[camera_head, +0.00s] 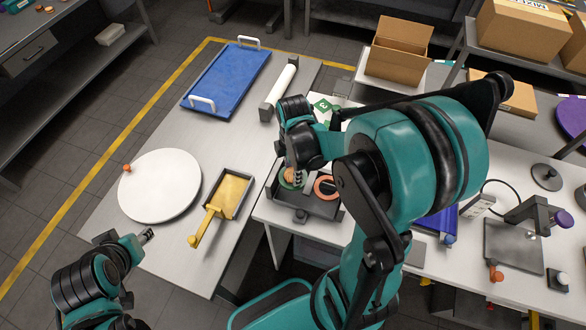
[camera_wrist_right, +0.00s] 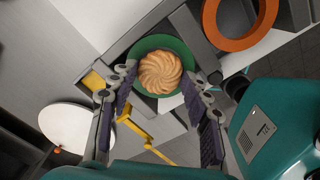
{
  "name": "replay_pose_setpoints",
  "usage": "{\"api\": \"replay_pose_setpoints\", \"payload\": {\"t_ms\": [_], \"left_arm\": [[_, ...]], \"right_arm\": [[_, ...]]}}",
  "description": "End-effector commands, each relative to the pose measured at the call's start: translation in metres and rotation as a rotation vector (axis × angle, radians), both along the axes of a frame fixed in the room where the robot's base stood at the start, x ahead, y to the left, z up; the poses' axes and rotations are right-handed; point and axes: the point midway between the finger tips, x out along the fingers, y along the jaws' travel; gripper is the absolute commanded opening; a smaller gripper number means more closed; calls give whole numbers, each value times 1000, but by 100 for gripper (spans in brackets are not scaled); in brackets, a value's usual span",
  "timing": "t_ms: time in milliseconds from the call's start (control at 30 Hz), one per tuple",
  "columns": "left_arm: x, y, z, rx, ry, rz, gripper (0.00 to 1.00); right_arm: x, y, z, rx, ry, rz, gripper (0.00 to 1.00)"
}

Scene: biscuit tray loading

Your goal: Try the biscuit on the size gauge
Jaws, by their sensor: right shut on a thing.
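The size gauge is a dark grey tray (camera_head: 320,209) with a green ring (camera_head: 284,184) and an orange ring (camera_head: 326,195). My right gripper (camera_head: 297,178) is over the green ring, and its fingers hide part of it. In the right wrist view, a round golden swirled biscuit (camera_wrist_right: 160,72) is between the fingertips of my right gripper (camera_wrist_right: 158,82), shut on it. The green ring (camera_wrist_right: 150,42) shows around the biscuit; I cannot tell whether the biscuit touches it. The orange ring (camera_wrist_right: 240,40) is empty. My left gripper (camera_head: 148,236) is off the table's front left, its opening unclear.
A white round board (camera_head: 160,188) and a yellow-lined tray with a yellow-handled tool (camera_head: 229,194) lie left of the gauge. A blue tray (camera_head: 228,82) and a white roller (camera_head: 280,85) are behind. A scale-like plate (camera_head: 512,246) stands right.

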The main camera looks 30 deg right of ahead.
Motion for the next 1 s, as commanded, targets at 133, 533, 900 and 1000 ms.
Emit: {"api": "replay_pose_setpoints", "payload": {"t_ms": [133,533,900,1000], "left_arm": [[0,0,0,0,0,0,40],[0,0,-1,0,0,0,40],[0,0,-1,0,0,0,40],[0,0,-1,0,0,0,40]], "right_arm": [[0,0,0,0,0,0,37],[0,0,0,0,0,0,61],[0,0,1,0,0,0,72],[0,0,7,0,0,0,72]]}}
